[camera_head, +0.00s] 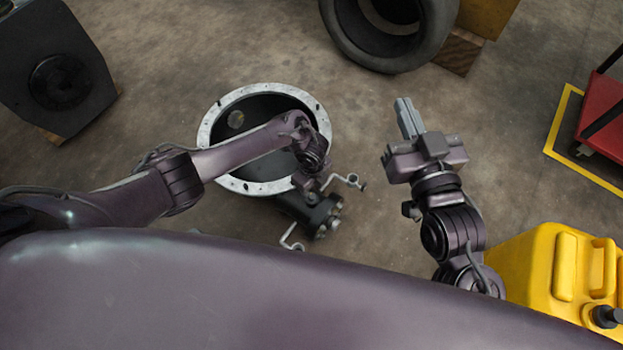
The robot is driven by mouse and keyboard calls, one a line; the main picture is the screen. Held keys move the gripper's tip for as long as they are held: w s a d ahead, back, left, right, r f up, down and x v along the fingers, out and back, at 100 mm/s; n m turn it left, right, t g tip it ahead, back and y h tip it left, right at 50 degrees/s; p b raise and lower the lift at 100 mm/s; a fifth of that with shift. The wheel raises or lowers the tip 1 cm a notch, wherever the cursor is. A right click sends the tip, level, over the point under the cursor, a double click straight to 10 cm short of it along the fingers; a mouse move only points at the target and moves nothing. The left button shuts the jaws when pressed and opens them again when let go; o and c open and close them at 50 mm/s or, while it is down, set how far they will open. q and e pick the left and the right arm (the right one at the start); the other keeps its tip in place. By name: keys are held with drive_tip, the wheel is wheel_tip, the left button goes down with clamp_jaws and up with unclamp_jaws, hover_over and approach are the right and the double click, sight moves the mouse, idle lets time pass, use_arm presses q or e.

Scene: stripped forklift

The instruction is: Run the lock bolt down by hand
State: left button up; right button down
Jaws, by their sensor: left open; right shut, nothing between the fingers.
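A round dark housing with a pale bolted flange (211,125) lies on the floor, its dark hollow facing up. A dark cylindrical unit (300,208) sits at its lower right edge. Bent pale metal pieces (346,181) stick out beside that unit. My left arm reaches across the housing, and my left gripper (307,184) points down over the dark unit, open; its fingertips are mostly hidden by the wrist. I cannot make out the lock bolt. My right gripper (404,106) is shut and empty, held right of the housing, apart from it.
A large tyre (350,45) lies at the top, beside a wooden block (457,52). A dark block-like weight (50,65) stands upper left. A yellow canister (535,260) is at lower right, a red cart (603,115) at far right. Floor between the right gripper and cart is clear.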

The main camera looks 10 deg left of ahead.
use_arm(q)
drive_tip(key=shift+r, duration=0.75)
use_arm(e)
wheel_tip(320, 180, down, 6)
drive_tip(key=s+g+h, duration=0.1)
drive_tip(key=g, duration=0.2)
drive_tip(key=shift+s, duration=0.15)
